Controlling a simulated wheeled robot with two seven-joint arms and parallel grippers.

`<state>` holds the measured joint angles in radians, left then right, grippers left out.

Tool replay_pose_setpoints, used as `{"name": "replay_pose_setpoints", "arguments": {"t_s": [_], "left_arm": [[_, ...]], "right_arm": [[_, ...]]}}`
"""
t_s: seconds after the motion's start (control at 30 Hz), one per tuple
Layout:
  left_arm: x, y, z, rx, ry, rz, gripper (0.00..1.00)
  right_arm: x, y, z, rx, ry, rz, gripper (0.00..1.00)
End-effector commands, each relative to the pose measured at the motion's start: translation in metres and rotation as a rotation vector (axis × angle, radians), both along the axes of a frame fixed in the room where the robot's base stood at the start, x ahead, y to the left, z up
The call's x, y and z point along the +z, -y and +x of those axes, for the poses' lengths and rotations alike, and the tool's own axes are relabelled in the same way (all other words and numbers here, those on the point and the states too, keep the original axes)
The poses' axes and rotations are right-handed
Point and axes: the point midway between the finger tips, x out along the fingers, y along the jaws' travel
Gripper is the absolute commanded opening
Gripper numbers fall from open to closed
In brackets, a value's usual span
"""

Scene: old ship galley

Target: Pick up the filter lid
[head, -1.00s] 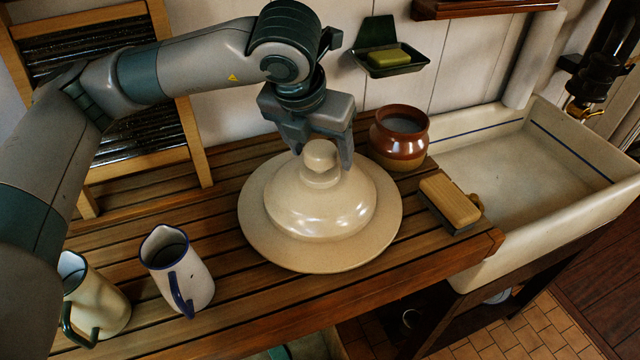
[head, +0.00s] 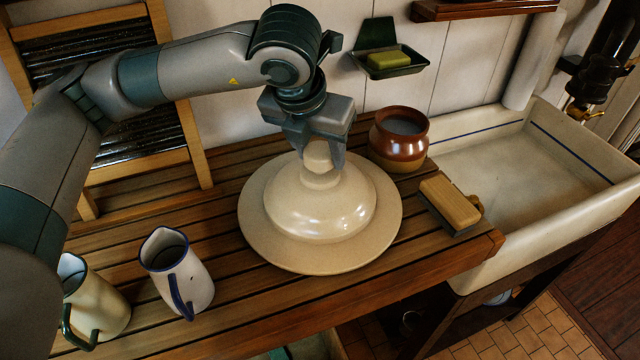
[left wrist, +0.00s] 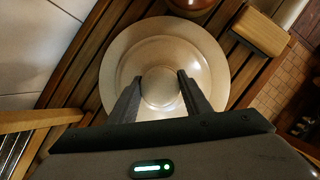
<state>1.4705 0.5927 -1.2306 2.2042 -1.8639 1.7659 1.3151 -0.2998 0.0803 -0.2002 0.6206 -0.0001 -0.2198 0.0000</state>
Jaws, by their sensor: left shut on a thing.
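The filter lid (head: 318,215) is a wide cream disc with a domed middle and a round knob on top. It rests on the slatted wooden counter and also shows in the left wrist view (left wrist: 205,50). My left gripper (head: 322,160) is above the dome, with its fingers shut on the knob from both sides. In the left wrist view the fingers (left wrist: 160,92) press against either side of the knob. My right gripper is not in view.
A brown jar (head: 399,138) stands close behind the lid's right side. A wooden brush (head: 450,203) lies to the right, beside the sink (head: 560,200). Two jugs, one white with blue trim (head: 178,272) and one cream (head: 95,305), stand at left. A rack (head: 180,120) leans behind.

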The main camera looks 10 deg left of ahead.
Motion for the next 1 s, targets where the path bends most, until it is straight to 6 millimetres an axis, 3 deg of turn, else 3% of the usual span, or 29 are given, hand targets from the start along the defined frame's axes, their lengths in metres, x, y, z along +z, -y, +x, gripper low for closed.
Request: {"name": "replay_pose_setpoints", "arguments": {"t_s": [0.37,0.77,1.0], "left_arm": [[0.009,0.001,0.001,0.001,0.007,-0.003,0.0],[0.04,0.0,0.001,0.001,0.007,-0.003,0.0],[0.052,0.019,-0.006,-0.003,0.005,-0.003,0.0]], "right_arm": [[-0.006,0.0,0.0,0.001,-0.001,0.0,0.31],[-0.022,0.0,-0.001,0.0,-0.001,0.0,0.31],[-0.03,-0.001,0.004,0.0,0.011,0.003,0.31]]}}
